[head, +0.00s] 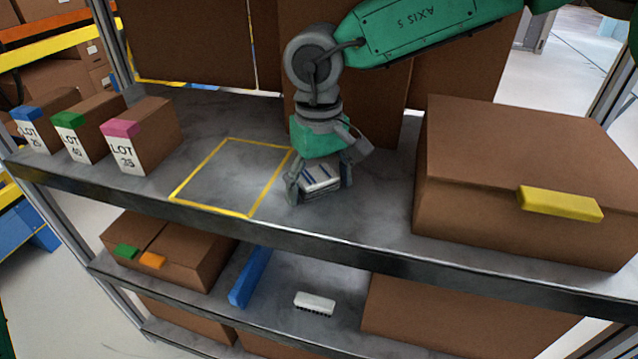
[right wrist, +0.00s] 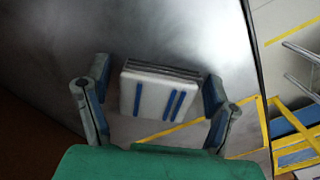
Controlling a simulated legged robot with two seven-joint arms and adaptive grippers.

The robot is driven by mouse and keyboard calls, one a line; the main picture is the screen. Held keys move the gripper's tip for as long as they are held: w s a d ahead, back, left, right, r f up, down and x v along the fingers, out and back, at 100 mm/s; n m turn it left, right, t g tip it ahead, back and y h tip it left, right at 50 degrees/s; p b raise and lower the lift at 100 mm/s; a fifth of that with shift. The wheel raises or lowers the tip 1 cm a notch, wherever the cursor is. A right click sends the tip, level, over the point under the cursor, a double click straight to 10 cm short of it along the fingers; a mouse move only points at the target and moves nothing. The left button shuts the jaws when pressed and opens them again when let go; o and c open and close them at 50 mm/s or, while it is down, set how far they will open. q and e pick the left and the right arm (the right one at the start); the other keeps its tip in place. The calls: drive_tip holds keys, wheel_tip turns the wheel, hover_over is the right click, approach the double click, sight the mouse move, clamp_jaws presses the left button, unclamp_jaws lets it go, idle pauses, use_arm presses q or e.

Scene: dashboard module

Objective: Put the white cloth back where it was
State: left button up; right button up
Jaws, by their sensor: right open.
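A folded white cloth (head: 318,180) with blue stripes is on the upper grey shelf, just right of the yellow taped outline. It also shows in the right wrist view (right wrist: 152,98), where its stacked layers are visible along the far edge. My right gripper (head: 319,189) points down over the cloth with its fingers open, one on each side. In the right wrist view my right gripper (right wrist: 157,90) leaves small gaps beside the cloth. The yellow taped outline (head: 214,213) is empty inside. My left gripper is out of view.
Several lot boxes (head: 143,138) stand at the shelf's left. A large brown carton (head: 480,205) with a yellow block (head: 560,203) stands at the right. Tall cartons back the shelf. A white brush (head: 315,303) and a blue bar (head: 250,277) lie on the shelf below.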

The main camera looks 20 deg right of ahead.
sight(319, 178)
wheel_tip(319, 178, up, 12)
drive_tip(key=p, duration=0.2)
drive_tip(key=shift+w, duration=0.15)
idle(0.4)
